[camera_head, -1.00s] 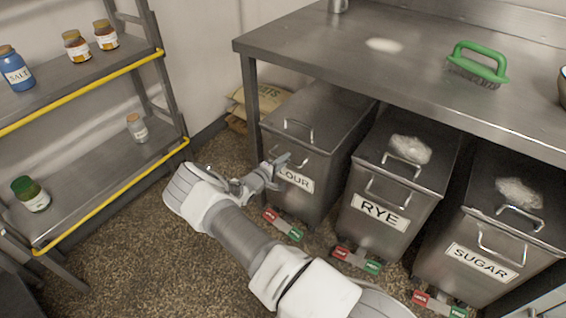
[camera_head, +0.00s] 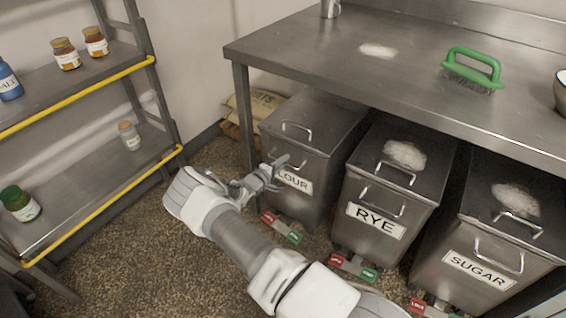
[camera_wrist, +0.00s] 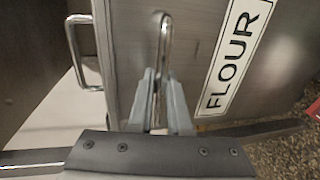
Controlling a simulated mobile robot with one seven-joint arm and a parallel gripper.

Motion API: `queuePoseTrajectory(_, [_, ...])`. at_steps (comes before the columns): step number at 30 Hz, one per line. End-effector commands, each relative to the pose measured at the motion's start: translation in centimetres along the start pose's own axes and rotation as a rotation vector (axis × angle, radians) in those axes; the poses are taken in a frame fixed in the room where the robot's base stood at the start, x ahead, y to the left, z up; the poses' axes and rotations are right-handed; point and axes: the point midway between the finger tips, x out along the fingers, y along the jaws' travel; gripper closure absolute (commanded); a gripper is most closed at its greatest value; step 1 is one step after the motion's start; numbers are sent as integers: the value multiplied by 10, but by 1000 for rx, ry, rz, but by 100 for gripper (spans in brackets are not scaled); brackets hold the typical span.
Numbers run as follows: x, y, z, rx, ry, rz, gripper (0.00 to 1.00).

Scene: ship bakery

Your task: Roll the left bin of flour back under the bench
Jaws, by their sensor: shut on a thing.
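The flour bin (camera_head: 312,143) is a steel bin with a lid and a label, the leftmost of three under the bench (camera_head: 400,90). Its upper part stands beneath the bench top's front edge, and its front sticks out a little. My gripper (camera_head: 277,168) is at the bin's front, covering the label's left end. In the wrist view my gripper (camera_wrist: 160,98) is shut on the front handle (camera_wrist: 163,45), beside the FLOUR label (camera_wrist: 235,50). A caster pedal with red and green ends (camera_head: 281,228) shows at the bin's foot.
The rye bin (camera_head: 388,190) stands close on the right, then the sugar bin (camera_head: 490,240). Sacks (camera_head: 256,106) lie behind the bench's left leg (camera_head: 244,110). A shelf rack (camera_head: 85,195) with jars stands left. Speckled floor is open between rack and bins.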

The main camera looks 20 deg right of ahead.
Motion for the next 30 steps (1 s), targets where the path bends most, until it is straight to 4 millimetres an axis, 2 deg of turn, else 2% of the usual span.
queuePoseTrajectory(1, [3,4,-2,2,3,7,100])
queuePoseTrajectory(2, [3,5,-2,2,3,7,81])
queuePoseTrajectory(6, [2,4,-1,2,1,6,56])
queuePoseTrajectory(7, [2,4,-1,2,1,5,53])
queuePoseTrajectory(16, [0,2,0,1,0,3,53])
queuePoseTrajectory(20, [-7,3,0,-1,1,2,53])
queuePoseTrajectory(30, [-56,4,-1,0,2,2,53])
